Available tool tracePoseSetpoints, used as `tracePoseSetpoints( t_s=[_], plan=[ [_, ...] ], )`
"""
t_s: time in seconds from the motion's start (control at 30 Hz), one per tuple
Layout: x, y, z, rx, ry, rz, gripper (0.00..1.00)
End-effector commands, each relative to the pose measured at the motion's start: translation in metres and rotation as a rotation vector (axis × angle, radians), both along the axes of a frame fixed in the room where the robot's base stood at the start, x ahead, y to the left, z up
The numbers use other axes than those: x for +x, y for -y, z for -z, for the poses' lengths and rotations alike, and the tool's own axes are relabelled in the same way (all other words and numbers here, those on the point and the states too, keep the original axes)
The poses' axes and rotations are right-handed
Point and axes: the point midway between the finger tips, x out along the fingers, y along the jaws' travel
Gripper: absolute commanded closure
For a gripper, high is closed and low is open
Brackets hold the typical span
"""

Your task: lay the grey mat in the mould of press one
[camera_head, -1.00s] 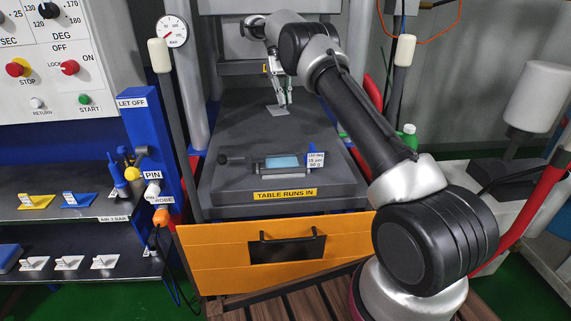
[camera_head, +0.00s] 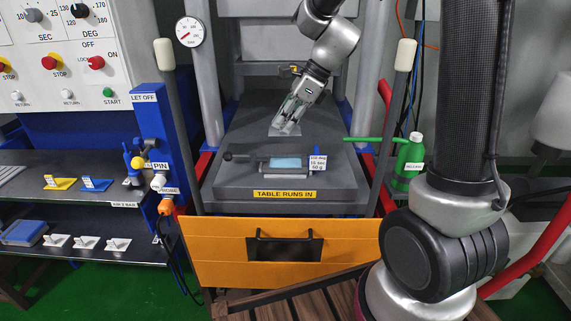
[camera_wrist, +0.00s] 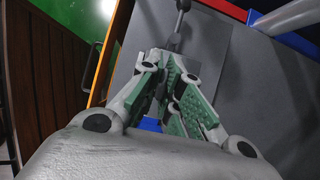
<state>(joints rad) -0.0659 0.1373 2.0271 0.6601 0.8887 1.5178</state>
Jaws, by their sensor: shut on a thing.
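The grey mat (camera_head: 289,132) is a thin flat sheet at my fingertips, over the dark press table behind the mould. It also shows as a large, slightly lighter grey sheet in the wrist view (camera_wrist: 215,45). My gripper (camera_head: 284,126) is tilted and shut on the mat. I cannot tell whether the mat touches the table. The mould (camera_head: 286,173) is a low dark block with a pale blue top, a handle at its left and a white tag at its right. It stands near the table's front edge, ahead of my gripper.
The press table (camera_head: 340,190) lies between two posts with white-tipped levers. A yellow drawer (camera_head: 290,273) is below it. A green bottle (camera_head: 410,155) stands at the right. A blue post (camera_head: 158,150) and shelves with several tags are at the left.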

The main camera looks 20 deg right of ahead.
Motion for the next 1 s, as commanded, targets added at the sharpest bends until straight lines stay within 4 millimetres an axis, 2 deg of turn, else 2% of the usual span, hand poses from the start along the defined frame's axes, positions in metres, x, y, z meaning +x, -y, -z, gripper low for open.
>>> tracePoseSetpoints(
  t_s=[0.3, 0.47, 0.6, 0.7, 1.0],
  plan=[
    [-0.006, 0.001, 0.055, -0.001, -0.006, 0.036, 1.00],
    [-0.005, 0.000, 0.071, -0.001, -0.004, 0.034, 1.00],
    [-0.006, 0.001, 0.093, -0.001, -0.006, 0.033, 1.00],
    [-0.005, 0.000, 0.101, -0.001, -0.002, 0.033, 1.00],
    [-0.005, 0.000, 0.102, -0.002, -0.001, 0.031, 1.00]
  ],
)
